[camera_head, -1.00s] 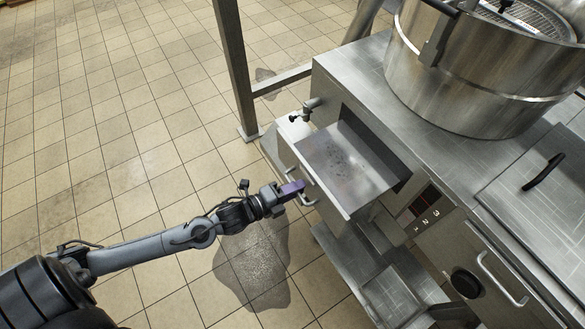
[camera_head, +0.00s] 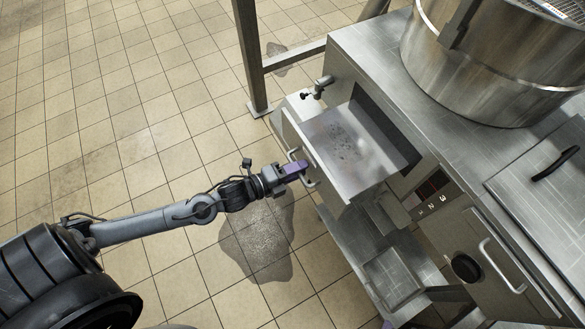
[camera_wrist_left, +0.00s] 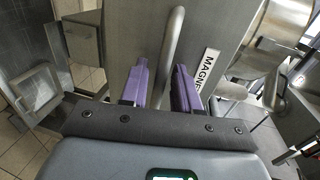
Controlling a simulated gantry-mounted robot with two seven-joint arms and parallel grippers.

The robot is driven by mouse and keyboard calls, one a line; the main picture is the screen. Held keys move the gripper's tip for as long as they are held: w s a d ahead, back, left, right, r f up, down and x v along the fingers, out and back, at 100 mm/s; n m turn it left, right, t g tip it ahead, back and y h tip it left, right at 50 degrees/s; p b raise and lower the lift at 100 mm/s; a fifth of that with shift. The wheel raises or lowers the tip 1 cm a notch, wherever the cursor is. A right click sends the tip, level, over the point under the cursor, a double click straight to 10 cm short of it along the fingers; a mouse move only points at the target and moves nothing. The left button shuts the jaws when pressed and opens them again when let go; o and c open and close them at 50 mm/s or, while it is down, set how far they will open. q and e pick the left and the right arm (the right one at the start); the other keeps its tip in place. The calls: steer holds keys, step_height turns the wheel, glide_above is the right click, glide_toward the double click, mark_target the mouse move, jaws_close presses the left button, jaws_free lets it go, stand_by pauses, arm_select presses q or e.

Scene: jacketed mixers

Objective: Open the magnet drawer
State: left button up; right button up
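The magnet drawer (camera_head: 350,155) is a steel box pulled well out of the cabinet front, and its inside shows as an empty, stained metal floor. My left gripper (camera_head: 301,168) is at the handle on the drawer's front panel. A purple tip of my right gripper (camera_head: 387,324) barely shows at the bottom edge.
A large steel mixer bowl (camera_head: 480,60) stands on the cabinet top. A small tap (camera_head: 318,88) is by the drawer's far side. A lower shelf (camera_head: 390,280) and a door handle (camera_head: 500,265) lie to the right.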

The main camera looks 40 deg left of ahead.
arm_select(q)
steer(key=p+v, duration=0.2)
steer(key=v, duration=0.8)
steer(key=shift+s+a, duration=0.2)
steer(key=shift+s, duration=0.15)
steer(key=shift+r, duration=0.15)
